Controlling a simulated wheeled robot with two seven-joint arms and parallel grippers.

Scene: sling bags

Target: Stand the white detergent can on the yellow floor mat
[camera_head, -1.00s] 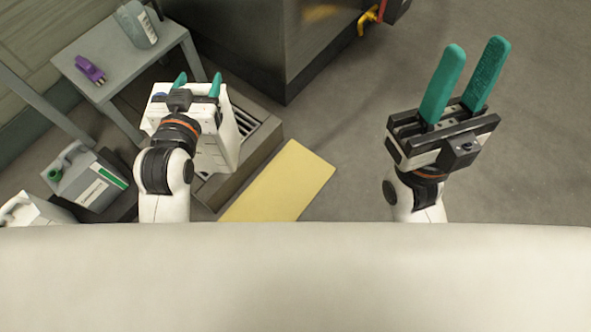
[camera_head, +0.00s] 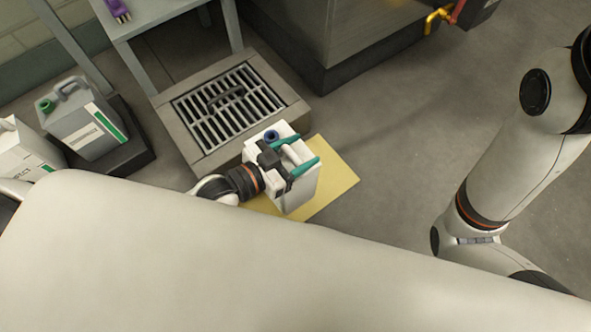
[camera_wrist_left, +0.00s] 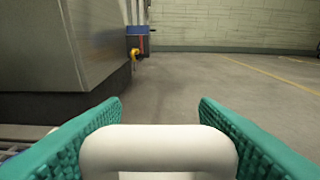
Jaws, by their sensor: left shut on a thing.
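The white detergent can (camera_head: 298,192) with a blue cap (camera_head: 271,136) appears upright over the yellow floor mat (camera_head: 338,184) in the head view. My left gripper (camera_head: 299,175) is shut on the can's handle at its top. In the left wrist view the white handle (camera_wrist_left: 158,148) lies between the two green fingers. The can hides part of the mat, and I cannot tell whether its base touches the mat. My right arm shows at the right of the head view, but its gripper is out of view.
A floor drain grate (camera_head: 228,104) with a raised rim lies behind the can. A grey can (camera_head: 85,120) and another white can (camera_head: 22,150) stand at the left. A grey table (camera_head: 150,12) and a metal cabinet (camera_head: 345,40) are at the back. Floor to the right is open.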

